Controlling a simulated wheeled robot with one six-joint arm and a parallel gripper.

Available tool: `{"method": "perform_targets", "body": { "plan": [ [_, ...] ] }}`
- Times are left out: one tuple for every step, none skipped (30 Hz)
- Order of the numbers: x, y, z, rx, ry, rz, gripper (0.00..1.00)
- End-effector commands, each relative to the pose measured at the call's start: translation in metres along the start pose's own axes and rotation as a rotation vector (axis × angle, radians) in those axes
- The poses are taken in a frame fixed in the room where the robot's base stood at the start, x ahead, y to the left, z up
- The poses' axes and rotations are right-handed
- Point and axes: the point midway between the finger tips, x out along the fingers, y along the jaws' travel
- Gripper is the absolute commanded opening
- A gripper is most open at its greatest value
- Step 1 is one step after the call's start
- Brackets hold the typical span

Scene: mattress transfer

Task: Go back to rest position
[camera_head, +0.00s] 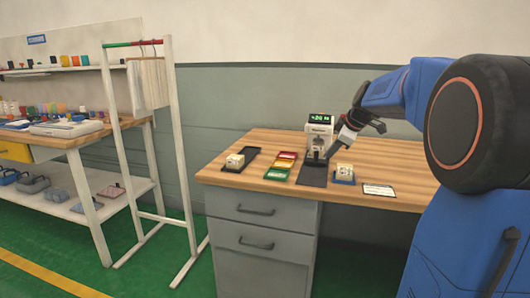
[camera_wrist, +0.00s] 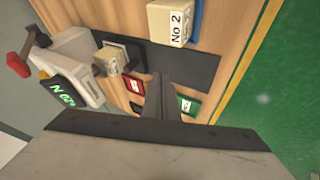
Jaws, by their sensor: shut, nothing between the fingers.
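My gripper (camera_head: 328,152) is in front of the testing machine (camera_head: 320,125) on the wooden bench, above the dark mat (camera_head: 313,176). In the wrist view its dark fingers (camera_wrist: 163,84) are shut together with nothing between them. The machine also shows in the wrist view (camera_wrist: 75,75), with a green lit display and a small labelled block (camera_wrist: 110,60) on its dark platform. A pale block marked No 2 (camera_wrist: 170,22) sits on a blue tray (camera_head: 343,181), apart from my fingers.
Another pale block (camera_head: 235,161) sits on a black tray (camera_head: 248,153) at the left. Red, yellow and green trays (camera_head: 279,174) lie beside the mat. A white label card (camera_head: 378,190) lies at the right. A white rack (camera_head: 180,150) and a cluttered shelf table (camera_head: 70,140) stand left.

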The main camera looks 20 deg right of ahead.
Motion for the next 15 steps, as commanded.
{"method": "perform_targets", "body": {
  "plan": [
    [0.000,0.000,0.000,0.000,0.000,0.000,0.00],
    [0.000,-0.001,0.000,0.001,0.000,0.000,0.00],
    [-0.001,-0.004,-0.001,0.005,0.000,-0.002,0.00],
    [-0.002,-0.007,-0.003,0.009,-0.001,-0.004,0.00],
    [-0.004,-0.012,-0.004,0.016,-0.001,-0.006,0.00],
    [-0.007,-0.021,-0.007,0.029,-0.003,-0.010,0.00],
    [-0.009,-0.029,-0.009,0.042,-0.006,-0.015,0.00],
    [-0.012,-0.038,-0.011,0.057,-0.009,-0.019,0.00],
    [-0.016,-0.053,-0.014,0.082,-0.012,-0.027,0.00],
    [-0.019,-0.065,-0.016,0.102,-0.017,-0.033,0.00],
    [-0.023,-0.078,-0.017,0.123,-0.022,-0.039,0.00],
    [-0.027,-0.095,-0.019,0.153,-0.028,-0.047,0.00],
    [-0.031,-0.108,-0.020,0.175,-0.034,-0.052,0.00],
    [-0.034,-0.121,-0.021,0.198,-0.039,-0.058,0.00],
    [-0.038,-0.138,-0.020,0.228,-0.048,-0.065,0.00]
  ]
}}
